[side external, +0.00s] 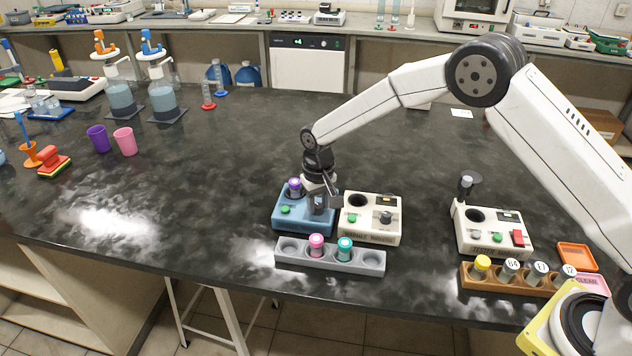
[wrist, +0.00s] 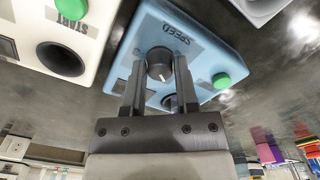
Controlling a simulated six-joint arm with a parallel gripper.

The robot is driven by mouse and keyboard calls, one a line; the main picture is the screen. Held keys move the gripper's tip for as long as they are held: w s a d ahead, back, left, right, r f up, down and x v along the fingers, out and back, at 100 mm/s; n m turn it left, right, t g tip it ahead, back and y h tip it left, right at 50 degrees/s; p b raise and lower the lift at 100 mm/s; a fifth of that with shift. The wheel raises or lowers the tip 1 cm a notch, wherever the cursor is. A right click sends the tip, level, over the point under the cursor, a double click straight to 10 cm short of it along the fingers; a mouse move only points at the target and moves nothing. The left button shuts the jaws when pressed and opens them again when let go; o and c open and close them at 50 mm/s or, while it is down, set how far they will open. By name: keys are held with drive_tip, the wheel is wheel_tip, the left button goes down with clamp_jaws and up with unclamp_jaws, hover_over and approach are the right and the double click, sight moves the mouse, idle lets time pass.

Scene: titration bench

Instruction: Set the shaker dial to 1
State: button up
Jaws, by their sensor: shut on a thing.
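The shaker (side external: 289,222) is a blue box with a green button, standing left of centre near the bench's front edge. A purple-capped tube (side external: 294,187) stands at its back. My gripper (side external: 318,207) points down over the right part of the blue box. In the wrist view, the dark dial (wrist: 160,64) with a white pointer mark sits beside the label "SPEED", between the tips of my gripper (wrist: 158,75). The fingers are shut on the dial. The number the pointer marks cannot be read. The green button (wrist: 221,80) shows to the right there.
A white device (side external: 371,218) stands close to the right of the blue box. A grey rack (side external: 330,261) with a pink-capped and a teal-capped tube is in front. Another white device (side external: 490,232) and a wooden vial rack (side external: 522,283) are farther right.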

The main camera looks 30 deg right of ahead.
sight(319, 205)
drive_tip(key=m, duration=0.5)
drive_tip(key=shift+m, duration=0.4)
drive_tip(key=o, duration=1.3)
drive_tip(key=shift+r, duration=3.5)
drive_tip(key=shift+s+d+r, duration=0.25)
drive_tip(key=shift+s+d, duration=0.15)
drive_tip(key=s+d+r+n+t, duration=0.1)
drive_tip(key=s+d+n, duration=0.2)
drive_tip(key=s, duration=0.9)
drive_tip(key=s+d+r+n+t, duration=0.1)
drive_tip(key=s+d+n, duration=0.3)
drive_tip(key=s+d, duration=0.3)
drive_tip(key=s, duration=0.5)
drive_tip(key=shift+s+d+t, duration=0.15)
drive_tip(key=shift+s+t, duration=0.1)
drive_tip(key=shift+t, duration=0.05)
